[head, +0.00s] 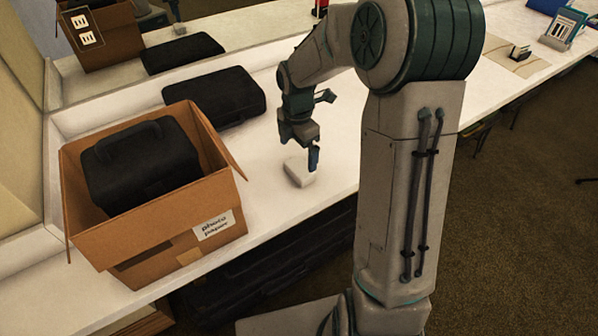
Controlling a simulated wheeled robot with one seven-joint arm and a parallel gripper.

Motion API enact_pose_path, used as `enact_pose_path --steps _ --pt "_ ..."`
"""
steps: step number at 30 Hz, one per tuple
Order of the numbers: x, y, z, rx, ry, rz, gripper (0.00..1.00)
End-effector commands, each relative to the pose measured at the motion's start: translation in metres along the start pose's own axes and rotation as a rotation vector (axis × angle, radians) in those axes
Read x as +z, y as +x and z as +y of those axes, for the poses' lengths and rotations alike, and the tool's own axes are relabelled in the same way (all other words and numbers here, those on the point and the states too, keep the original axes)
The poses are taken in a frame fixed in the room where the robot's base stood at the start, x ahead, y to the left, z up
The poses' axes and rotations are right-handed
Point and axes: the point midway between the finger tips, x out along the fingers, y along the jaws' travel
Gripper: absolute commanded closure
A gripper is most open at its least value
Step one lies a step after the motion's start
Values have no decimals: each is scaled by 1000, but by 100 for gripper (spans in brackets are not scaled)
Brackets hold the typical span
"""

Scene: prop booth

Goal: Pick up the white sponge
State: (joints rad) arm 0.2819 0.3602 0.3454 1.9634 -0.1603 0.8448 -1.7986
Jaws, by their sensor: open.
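The white sponge (299,173) lies on the white counter, close to its front edge and to the right of the cardboard box. My gripper (313,160) points down at the sponge's right end, with a blue-dark finger in view. The finger covers a little of the sponge's right side. My gripper is open, and I cannot tell whether the finger touches the sponge. The other finger is hard to make out.
An open cardboard box (215,235) holding a black case (140,165) stands on the left. Another black case (214,97) lies behind it, by the mirror. The counter (245,150) is clear between box and sponge. Holders with papers (562,30) stand far right.

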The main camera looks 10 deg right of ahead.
Motion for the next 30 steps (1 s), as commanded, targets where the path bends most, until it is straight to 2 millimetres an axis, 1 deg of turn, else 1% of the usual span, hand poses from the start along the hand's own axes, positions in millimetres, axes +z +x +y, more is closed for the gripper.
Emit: enact_pose_path --steps 1,8,13,16,19,25,26,27,29,30 --pt "-1 7 0 -2 -1 1 0" --pt "0 23 -2 -2 2 1 0" --pt "0 49 -8 -3 1 1 0" --pt "0 62 -8 -2 1 2 0" --pt "1 67 -7 0 1 0 0" --pt "1 67 -7 1 2 0 0" --pt "1 67 -7 1 2 0 3" --pt "1 67 -7 1 2 0 14" --pt "1 67 -7 1 2 0 31" --pt "1 67 -7 1 2 0 42"
